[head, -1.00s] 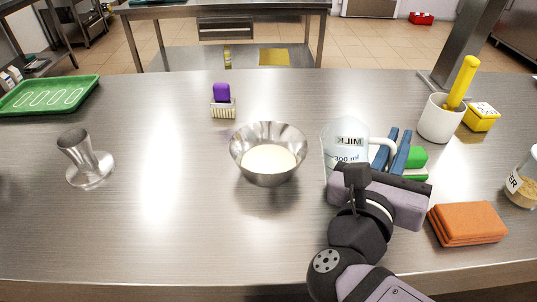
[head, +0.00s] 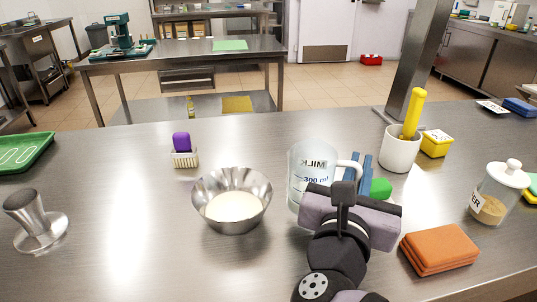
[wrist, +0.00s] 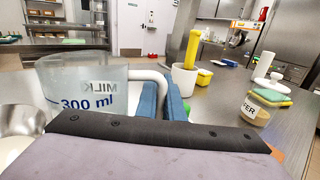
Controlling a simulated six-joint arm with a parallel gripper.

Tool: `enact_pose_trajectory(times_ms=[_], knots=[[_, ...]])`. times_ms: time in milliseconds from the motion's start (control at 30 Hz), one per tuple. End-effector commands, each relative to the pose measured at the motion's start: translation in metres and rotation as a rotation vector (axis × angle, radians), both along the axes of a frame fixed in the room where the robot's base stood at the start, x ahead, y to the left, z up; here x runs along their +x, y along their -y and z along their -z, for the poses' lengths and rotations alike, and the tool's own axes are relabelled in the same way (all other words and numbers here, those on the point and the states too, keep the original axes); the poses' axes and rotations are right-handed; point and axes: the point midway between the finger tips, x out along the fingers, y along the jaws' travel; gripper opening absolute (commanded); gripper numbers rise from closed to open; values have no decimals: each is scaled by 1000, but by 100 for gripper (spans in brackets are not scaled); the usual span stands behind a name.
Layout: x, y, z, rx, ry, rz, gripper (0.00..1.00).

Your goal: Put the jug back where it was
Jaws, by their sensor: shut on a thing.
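The clear jug (head: 300,190) with blue "300 ml" marking and mirrored "MILK" lettering stands about upright, right of the steel bowl (head: 232,213). It also shows at the left of the wrist view (wrist: 85,85). My gripper (head: 361,170) has blue fingers and is shut on the jug's white handle (wrist: 150,76). My wrist hides the jug's lower part, so I cannot tell whether its base touches the counter. The bowl holds white liquid. I see no clear liquid level in the jug.
Right of the jug are a green item (head: 381,188), a white pot (head: 399,153) with a yellow pestle, a yellow box (head: 436,143), orange cloths (head: 440,250) and a lidded jar (head: 497,195). A purple-handled brush (head: 183,152) and a steel stand (head: 40,228) are left. Counter between them is clear.

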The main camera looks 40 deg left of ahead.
Motion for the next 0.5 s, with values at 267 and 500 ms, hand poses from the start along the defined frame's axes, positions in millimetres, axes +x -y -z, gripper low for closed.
enact_pose_trajectory(times_ms=[267,500], knots=[[40,-65,-40,-1,1,-95,0],[92,-129,-66,-3,-2,-204,0]])
